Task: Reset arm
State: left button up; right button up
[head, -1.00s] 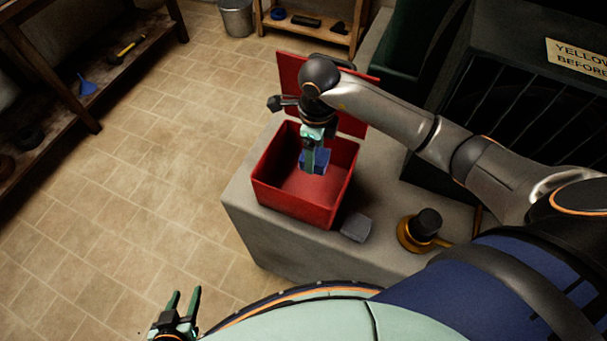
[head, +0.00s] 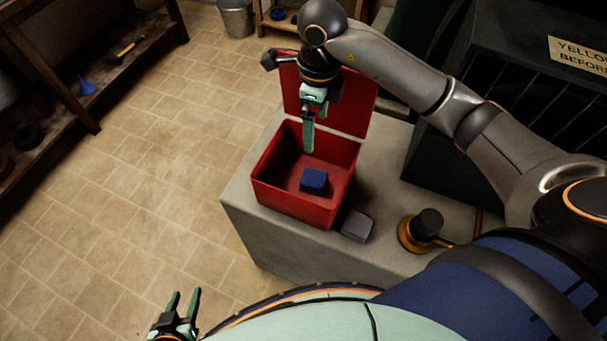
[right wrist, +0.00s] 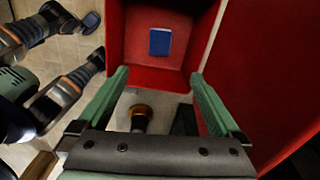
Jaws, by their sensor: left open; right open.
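My right gripper (head: 309,138) is above the open red box, pointing down, with nothing between its fingers. In the right wrist view its two green fingers (right wrist: 158,80) are spread apart. A dark blue block (head: 314,180) lies on the floor of the red box (head: 290,205); it also shows in the right wrist view (right wrist: 160,41), clear of the fingers. My left gripper (head: 183,306) is at the lower left of the head view, low over the tiled floor, open and empty.
The box stands on a grey block-like stand (head: 245,200), its red lid (head: 355,103) raised at the back. A small grey block (head: 357,226) and a brass piece with a black knob (head: 424,228) sit beside it. A dark caged machine (head: 520,100) stands to the right.

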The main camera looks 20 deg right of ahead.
jog(key=shift+r, duration=1.6)
jog(key=shift+s+f, duration=0.1)
jog(key=shift+s, duration=0.05)
